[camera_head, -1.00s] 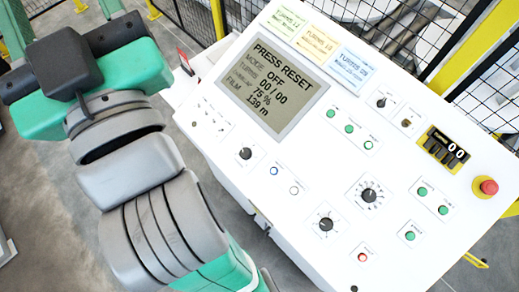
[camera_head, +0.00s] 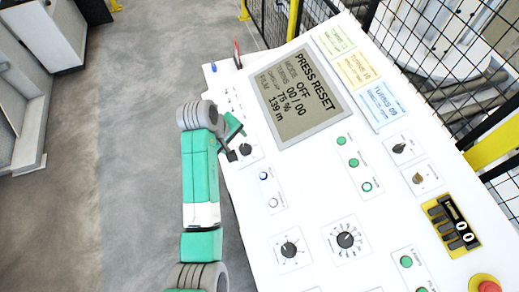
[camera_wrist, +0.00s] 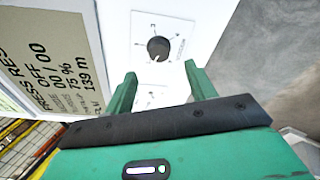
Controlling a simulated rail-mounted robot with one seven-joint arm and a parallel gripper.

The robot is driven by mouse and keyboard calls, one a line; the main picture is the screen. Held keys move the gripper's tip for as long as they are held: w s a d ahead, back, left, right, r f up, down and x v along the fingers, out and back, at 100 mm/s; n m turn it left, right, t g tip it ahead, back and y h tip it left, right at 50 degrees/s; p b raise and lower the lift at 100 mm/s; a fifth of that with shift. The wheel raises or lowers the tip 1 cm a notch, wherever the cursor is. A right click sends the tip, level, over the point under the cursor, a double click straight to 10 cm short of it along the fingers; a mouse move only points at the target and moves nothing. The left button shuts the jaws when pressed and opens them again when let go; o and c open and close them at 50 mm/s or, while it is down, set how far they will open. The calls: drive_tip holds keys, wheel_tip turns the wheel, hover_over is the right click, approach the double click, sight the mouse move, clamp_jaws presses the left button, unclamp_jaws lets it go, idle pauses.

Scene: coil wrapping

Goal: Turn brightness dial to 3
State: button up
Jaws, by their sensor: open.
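The white control panel (camera_head: 300,180) carries several black dials. A small dial (camera_head: 245,149) sits below the display, right by my gripper (camera_head: 234,140). In the wrist view the same dial (camera_wrist: 158,48) is a round black knob with marks around it, just beyond my gripper (camera_wrist: 162,78). The two green fingers are open and empty, with a gap between their tips and the knob. Its label is too small to read, so I cannot tell whether it is the brightness dial. Two other dials with scales, one smaller (camera_head: 288,249) and one larger (camera_head: 345,239), sit lower on the panel.
The display (camera_head: 300,92) reads PRESS RESET, and it also shows at left in the wrist view (camera_wrist: 45,60). Green buttons (camera_head: 353,162), a counter (camera_head: 453,225) and a red stop button (camera_head: 488,286) lie to the right. Open floor (camera_head: 130,150) is at left.

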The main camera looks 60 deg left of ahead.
sight(244, 148)
drive_tip(key=x, duration=0.7)
drive_tip(key=shift+w, duration=0.15)
drive_tip(key=c, duration=1)
drive_tip(key=shift+o, duration=0.2)
